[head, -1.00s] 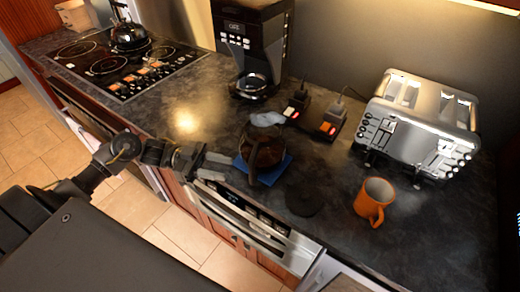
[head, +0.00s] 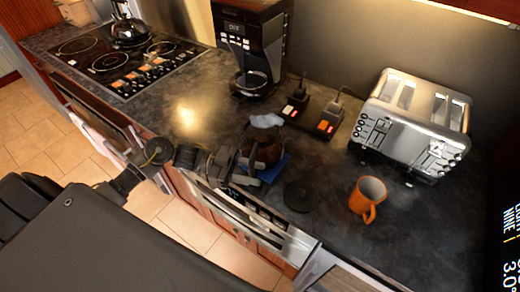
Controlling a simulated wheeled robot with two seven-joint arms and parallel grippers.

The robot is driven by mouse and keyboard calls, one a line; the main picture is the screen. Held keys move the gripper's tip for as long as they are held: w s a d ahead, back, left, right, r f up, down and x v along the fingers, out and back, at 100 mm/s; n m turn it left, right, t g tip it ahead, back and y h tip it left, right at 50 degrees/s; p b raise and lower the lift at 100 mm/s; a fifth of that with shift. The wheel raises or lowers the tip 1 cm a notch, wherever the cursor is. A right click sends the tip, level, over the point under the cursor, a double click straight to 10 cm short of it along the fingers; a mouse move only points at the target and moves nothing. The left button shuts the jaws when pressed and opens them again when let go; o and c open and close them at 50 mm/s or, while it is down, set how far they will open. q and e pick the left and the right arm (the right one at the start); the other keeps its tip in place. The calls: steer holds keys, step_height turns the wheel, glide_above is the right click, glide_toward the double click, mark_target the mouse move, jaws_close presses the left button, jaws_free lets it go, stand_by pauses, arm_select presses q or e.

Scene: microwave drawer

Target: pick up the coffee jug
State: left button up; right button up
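The gripper hides the handle and part of the mat. I cannot tell whether the fingers touch the jug. My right gripper is not in view.
A round black disc (head: 301,196) and an orange mug (head: 368,197) stand to the right of the jug. Behind are a coffee maker (head: 250,42), power switches with red lights (head: 310,116), a grey-white item (head: 266,120) and a toaster (head: 413,125). The counter to the left is clear.

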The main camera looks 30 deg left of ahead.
arm_select(q)
jaws_close()
steer(key=shift+r, duration=0.1)
stand_by(1.2)
